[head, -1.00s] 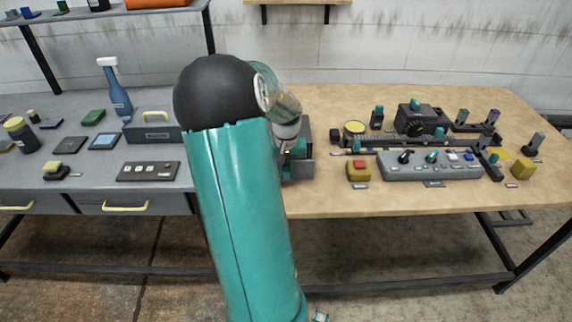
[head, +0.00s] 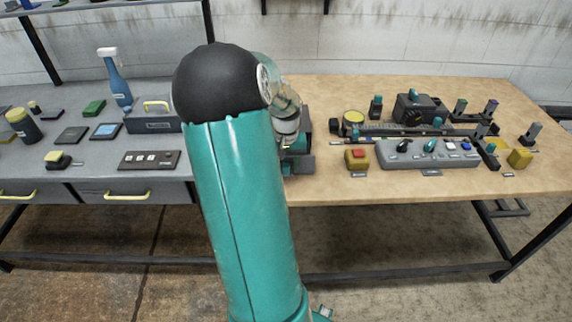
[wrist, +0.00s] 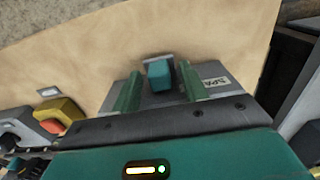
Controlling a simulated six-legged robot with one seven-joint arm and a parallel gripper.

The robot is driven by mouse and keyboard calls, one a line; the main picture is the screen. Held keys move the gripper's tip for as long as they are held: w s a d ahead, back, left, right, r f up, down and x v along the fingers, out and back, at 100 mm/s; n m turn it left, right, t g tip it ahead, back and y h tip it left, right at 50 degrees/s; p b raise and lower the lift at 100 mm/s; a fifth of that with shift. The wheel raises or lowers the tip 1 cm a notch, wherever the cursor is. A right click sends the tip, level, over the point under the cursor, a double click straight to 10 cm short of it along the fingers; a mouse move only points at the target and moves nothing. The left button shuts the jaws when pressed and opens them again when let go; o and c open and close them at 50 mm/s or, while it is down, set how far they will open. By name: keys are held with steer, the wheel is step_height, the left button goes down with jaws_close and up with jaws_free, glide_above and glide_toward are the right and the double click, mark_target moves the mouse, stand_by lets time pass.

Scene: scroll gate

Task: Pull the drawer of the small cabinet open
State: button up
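The small cabinet (head: 304,161) is a dark grey box on the wooden bench, mostly hidden behind my arm in the head view. In the wrist view a grey face with a white label reading "SPA…" (wrist: 214,82) shows, and a teal block-shaped handle (wrist: 159,74) stands on it. My gripper (wrist: 160,80) is open, with one green finger on each side of the handle. Gaps show between the handle and both fingers. In the head view the fingers are hard to make out beside my arm. How far the drawer is out cannot be told.
A yellow block with a red button (head: 357,159) and a grey control panel (head: 430,152) stand to the right of the cabinet. Bare wood lies along the front edge.

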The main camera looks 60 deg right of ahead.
step_height(320, 180, up, 14)
stand_by(0.6)
steer(key=shift+f, duration=0.1)
steer(key=w+a+r+n+t, duration=0.1)
steer(key=w+a+r+n, duration=0.3)
steer(key=a, duration=0.8)
steer(key=w+a+r+n+t, duration=0.1)
steer(key=w+a+n+t, duration=0.1)
steer(key=w+a, duration=0.7)
steer(key=s+a+n+t, duration=0.1)
steer(key=s+a+n, duration=0.2)
steer(key=a, duration=0.9)
steer(key=s+a+n+t, duration=0.1)
steer(key=s+a+n, duration=0.2)
steer(key=a, duration=0.9)
steer(key=shift+s+a+n+t, duration=0.3)
steer(key=shift+s, duration=0.4)
